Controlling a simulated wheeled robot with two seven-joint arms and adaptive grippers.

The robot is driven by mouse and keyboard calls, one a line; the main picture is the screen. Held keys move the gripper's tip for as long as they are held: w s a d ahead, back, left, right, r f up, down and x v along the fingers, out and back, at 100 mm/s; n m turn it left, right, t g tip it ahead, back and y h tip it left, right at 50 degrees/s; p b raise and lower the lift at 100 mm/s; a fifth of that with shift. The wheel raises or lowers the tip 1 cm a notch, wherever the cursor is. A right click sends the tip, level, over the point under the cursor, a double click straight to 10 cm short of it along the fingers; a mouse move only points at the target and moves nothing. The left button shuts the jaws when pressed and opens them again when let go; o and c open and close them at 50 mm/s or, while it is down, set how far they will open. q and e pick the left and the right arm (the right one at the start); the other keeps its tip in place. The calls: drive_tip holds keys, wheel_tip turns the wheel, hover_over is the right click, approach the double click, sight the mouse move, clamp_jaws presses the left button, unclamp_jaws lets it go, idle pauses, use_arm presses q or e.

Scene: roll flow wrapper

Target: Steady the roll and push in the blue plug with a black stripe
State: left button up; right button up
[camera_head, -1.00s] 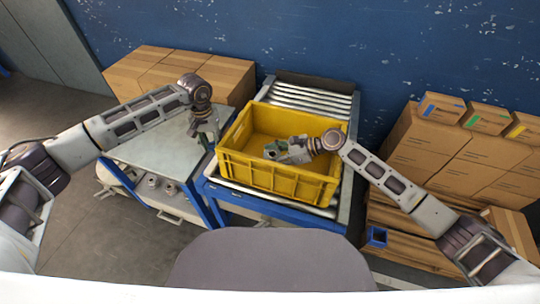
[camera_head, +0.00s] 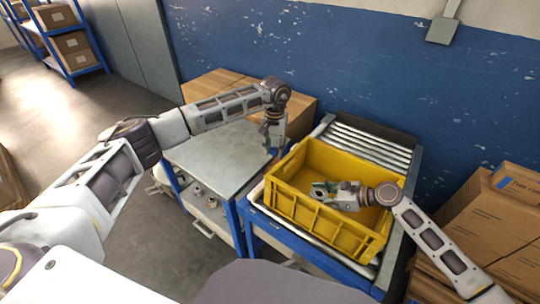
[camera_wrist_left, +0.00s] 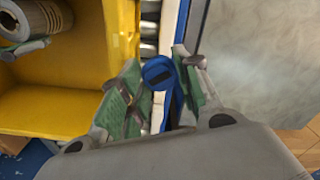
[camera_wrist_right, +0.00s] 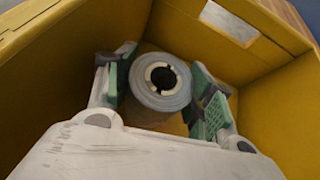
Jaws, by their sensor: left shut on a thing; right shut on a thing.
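A blue plug with a black stripe (camera_wrist_left: 158,73) is between the fingers of my left gripper (camera_wrist_left: 160,92), which is shut on it. My left gripper (camera_head: 272,138) is above the gap between the grey table and the yellow crate, outside the crate's left wall. The grey roll (camera_wrist_right: 160,82) with a dark hollow core is inside the crate. My right gripper (camera_wrist_right: 160,100) is shut on it, a finger on each side. In the left wrist view the roll (camera_wrist_left: 28,18) is at the upper left, apart from the plug. In the head view my right gripper (camera_head: 325,192) is inside the crate.
The yellow crate (camera_head: 310,222) stands on a roller conveyor (camera_head: 368,145) with a blue frame. A grey-topped table (camera_head: 215,155) with a bare top is to its left. Cardboard boxes stand behind the table (camera_head: 215,82) and at the right (camera_head: 500,225).

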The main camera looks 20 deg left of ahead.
use_arm(q)
drive_tip(key=shift+w+d+r, duration=0.25)
drive_tip(key=shift+w+r, duration=0.25)
drive_tip(key=shift+d+r, duration=0.1)
drive_tip(key=shift+d, duration=0.25)
drive_tip(key=s+d+r+m, duration=0.15)
drive_tip(key=s+d, duration=0.25)
drive_tip(key=d, duration=0.5)
drive_tip(key=m, duration=0.3)
approach(318, 192)
drive_tip(key=s+r, duration=0.1)
drive_tip(key=shift+s+d, duration=0.1)
drive_tip(key=shift+d, duration=0.15)
drive_tip(key=shift+f, duration=0.15)
drive_tip(key=shift+f, duration=2.25)
drive_tip(key=shift+f, duration=1)
idle(0.3)
